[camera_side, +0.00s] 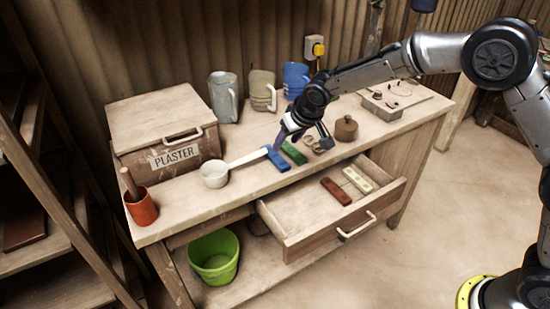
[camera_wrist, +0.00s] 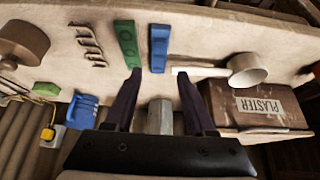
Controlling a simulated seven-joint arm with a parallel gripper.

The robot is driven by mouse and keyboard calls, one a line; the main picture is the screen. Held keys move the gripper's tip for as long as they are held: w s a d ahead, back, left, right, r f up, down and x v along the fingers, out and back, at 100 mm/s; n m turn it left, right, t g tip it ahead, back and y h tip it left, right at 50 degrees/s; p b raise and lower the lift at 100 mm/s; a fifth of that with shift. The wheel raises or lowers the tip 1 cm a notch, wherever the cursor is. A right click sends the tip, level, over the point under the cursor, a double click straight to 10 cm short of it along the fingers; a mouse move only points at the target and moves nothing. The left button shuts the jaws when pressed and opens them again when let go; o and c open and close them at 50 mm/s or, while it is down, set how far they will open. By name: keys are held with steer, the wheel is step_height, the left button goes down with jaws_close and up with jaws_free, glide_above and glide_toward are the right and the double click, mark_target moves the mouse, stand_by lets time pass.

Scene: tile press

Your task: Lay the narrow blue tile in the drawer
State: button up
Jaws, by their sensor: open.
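The blue tile (camera_side: 277,159) lies flat on the bench top near its front edge, at the end of a white ladle's handle. In the wrist view the blue tile (camera_wrist: 159,47) lies just beyond the fingertips, roughly between their lines. A green tile (camera_side: 293,153) lies beside it, also seen in the wrist view (camera_wrist: 126,43). My gripper (camera_wrist: 158,76) is open and empty, above the bench behind the tiles. The drawer (camera_side: 300,222) is pulled out below the bench top. It holds a red-brown tile (camera_side: 336,191) and a cream tile (camera_side: 357,180).
The white ladle (camera_side: 214,175) lies left of the blue tile. A plaster box (camera_side: 165,135), several mugs (camera_side: 262,92) and a brown lidded pot (camera_side: 346,129) stand on the bench. An orange cup (camera_side: 141,208) is at the left. The drawer's left side is bare.

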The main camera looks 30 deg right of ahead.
mark_target(275, 157)
steer(key=x, duration=1)
steer(key=shift+w+d+r, duration=0.1)
jaws_close()
